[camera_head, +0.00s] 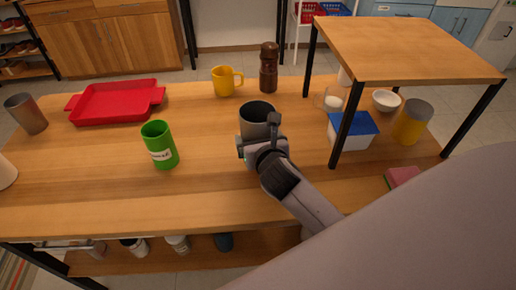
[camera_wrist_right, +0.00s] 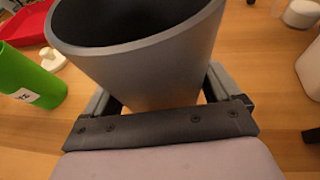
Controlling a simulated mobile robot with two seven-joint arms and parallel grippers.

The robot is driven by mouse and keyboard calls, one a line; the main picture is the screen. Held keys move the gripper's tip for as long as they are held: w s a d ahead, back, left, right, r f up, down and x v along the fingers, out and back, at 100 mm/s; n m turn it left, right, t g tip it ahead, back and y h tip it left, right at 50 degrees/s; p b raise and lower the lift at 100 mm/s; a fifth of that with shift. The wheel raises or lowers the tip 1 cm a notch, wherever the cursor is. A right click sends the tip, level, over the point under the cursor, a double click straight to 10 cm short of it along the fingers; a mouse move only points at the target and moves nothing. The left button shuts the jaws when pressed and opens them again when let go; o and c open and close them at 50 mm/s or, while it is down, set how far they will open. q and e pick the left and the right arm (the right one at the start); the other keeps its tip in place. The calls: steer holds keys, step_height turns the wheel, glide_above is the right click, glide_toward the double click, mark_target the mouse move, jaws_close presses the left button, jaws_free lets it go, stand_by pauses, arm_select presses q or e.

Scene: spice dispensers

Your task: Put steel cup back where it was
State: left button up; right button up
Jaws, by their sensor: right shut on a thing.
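The grey steel cup (camera_head: 258,108) is upright or nearly so near the middle of the table in the head view. My right gripper (camera_head: 262,145) is shut on it from the near side. In the right wrist view the steel cup (camera_wrist_right: 150,65) fills the space between the fingers, with its open rim toward the top. Its base is hidden, so I cannot tell whether it touches the table. Another metallic cup (camera_head: 25,114) stands at the far left of the table. My left gripper is not in view.
A green can (camera_head: 160,145) stands left of the held cup. Behind are a red tray (camera_head: 115,102), yellow mug (camera_head: 224,82) and brown mill (camera_head: 268,68). A raised wooden shelf (camera_head: 410,45) stands right, over a blue-lidded box (camera_head: 352,130).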

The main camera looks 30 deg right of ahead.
steer(key=shift+f, duration=1.5)
steer(key=shift+f, duration=0.1)
steer(key=o, duration=0.9)
steer(key=shift+c, duration=0.2)
steer(key=shift+s+r, duration=0.2)
steer(key=v, duration=1.1)
steer(key=shift+s+r+p, duration=0.2)
steer(key=shift+p, duration=0.15)
